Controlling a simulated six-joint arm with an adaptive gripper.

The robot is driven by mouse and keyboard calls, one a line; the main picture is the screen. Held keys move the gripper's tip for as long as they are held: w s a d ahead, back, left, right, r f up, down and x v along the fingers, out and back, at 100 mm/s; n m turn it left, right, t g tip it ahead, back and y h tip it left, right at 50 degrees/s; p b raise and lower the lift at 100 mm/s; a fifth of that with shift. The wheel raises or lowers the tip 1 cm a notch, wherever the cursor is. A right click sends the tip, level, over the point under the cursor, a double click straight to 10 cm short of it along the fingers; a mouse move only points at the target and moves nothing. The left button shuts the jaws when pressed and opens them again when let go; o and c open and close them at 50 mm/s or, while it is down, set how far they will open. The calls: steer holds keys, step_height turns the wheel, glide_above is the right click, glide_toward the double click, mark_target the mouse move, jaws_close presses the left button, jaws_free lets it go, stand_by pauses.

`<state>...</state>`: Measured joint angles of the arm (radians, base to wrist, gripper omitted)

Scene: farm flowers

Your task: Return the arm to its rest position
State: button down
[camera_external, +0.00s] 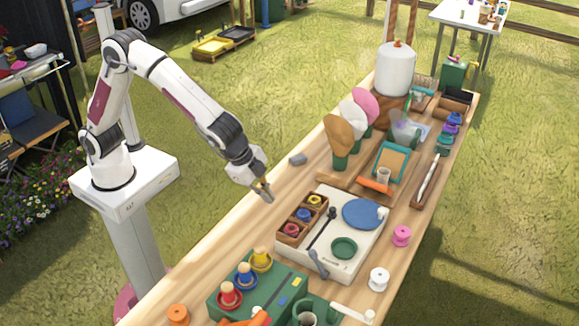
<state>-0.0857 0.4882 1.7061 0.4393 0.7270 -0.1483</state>
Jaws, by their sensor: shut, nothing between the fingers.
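My gripper (266,194) hangs at the end of the white arm, above the left edge of the wooden table. It points down and its fingers are together, with nothing held. It is apart from the objects, left of the white board (325,255) that bears a blue disc (363,213), a green ring (344,247) and a small wooden tray (290,229). The arm reaches out from its white base over the grass to the table.
Upright brown, white and pink paddles (340,132) stand further back. A green box (258,292) with coloured pegs is nearer the camera. Spools (379,279) lie at right. Air above the grass is free.

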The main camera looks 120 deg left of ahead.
steer(key=s+d+r+t+h, duration=0.1)
steer(key=s+d+r, duration=0.3)
steer(key=s, duration=0.7)
steer(key=s+d+r+t+h, duration=0.1)
steer(key=s+d+r, duration=0.3)
steer(key=s, duration=0.8)
steer(key=s+d+r+t+h, duration=0.1)
steer(key=s+d+r, duration=0.3)
steer(key=s, duration=0.8)
steer(key=shift+d+r+n+h, duration=0.3)
steer(key=shift+r+n, duration=0.1)
steer(key=shift+r, duration=0.6)
